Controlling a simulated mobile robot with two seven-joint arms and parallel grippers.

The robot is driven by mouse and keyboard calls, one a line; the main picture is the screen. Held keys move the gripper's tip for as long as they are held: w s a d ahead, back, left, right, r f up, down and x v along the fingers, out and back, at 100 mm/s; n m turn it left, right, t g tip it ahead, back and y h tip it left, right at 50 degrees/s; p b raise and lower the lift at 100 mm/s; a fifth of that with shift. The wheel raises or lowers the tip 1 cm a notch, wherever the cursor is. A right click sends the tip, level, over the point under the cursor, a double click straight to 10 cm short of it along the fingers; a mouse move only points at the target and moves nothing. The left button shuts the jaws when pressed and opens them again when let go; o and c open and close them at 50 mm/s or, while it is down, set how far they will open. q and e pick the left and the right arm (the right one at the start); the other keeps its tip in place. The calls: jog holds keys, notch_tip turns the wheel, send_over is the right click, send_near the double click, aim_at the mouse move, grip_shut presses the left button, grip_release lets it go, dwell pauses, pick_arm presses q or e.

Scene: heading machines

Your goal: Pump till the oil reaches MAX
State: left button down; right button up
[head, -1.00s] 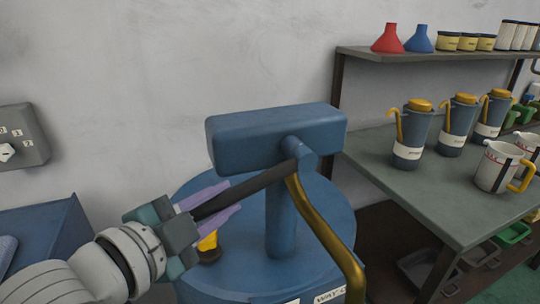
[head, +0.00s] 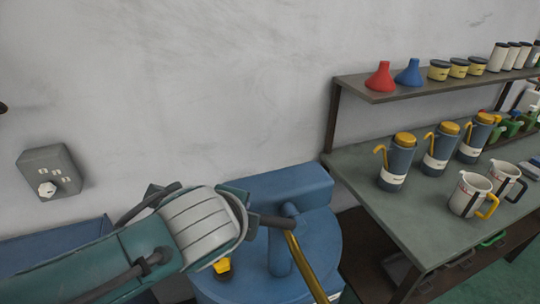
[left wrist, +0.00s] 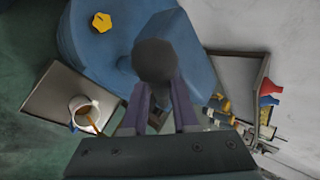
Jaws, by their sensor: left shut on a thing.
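The blue oil pump (head: 292,186) stands on a blue drum (head: 265,284). Its brass outlet pipe (head: 306,268) runs down at the right. The dark pump handle (head: 271,221) sticks out left from its pivot, its outer part hidden behind my left arm. In the left wrist view, my left gripper (left wrist: 159,100) is shut on the handle, whose round dark end (left wrist: 155,61) points at the camera. A white jug (left wrist: 83,108) stands on a stand at the left there. Its oil level and MAX mark cannot be read. My right gripper is not in view.
A yellow cap (head: 222,265) sits on the drum beside my arm. A workbench (head: 362,165) at right holds blue oil cans (head: 397,163) and white jugs (head: 467,194). A shelf (head: 420,88) with funnels is above. A switch box (head: 50,172) is on the wall.

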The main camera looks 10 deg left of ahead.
pick_arm(q)
jog(key=shift+w+d+r+m+g+y+p, duration=0.25)
jog(key=shift+d+r+g+y, duration=0.1)
jog(key=shift+r, duration=0.15)
jog(key=shift+w+d+r+m+g+y+p, duration=0.15)
jog(key=shift+w+d+r+g+y+p, duration=0.15)
jog(key=shift+r, duration=0.2)
jog(key=c, duration=0.7)
grip_release()
jog(key=shift+s+d+r, duration=0.1)
jog(key=shift+s+r, duration=0.05)
jog(key=shift+r, duration=0.1)
jog(key=shift+p+v, duration=1)
jog(key=shift+v, duration=3.7)
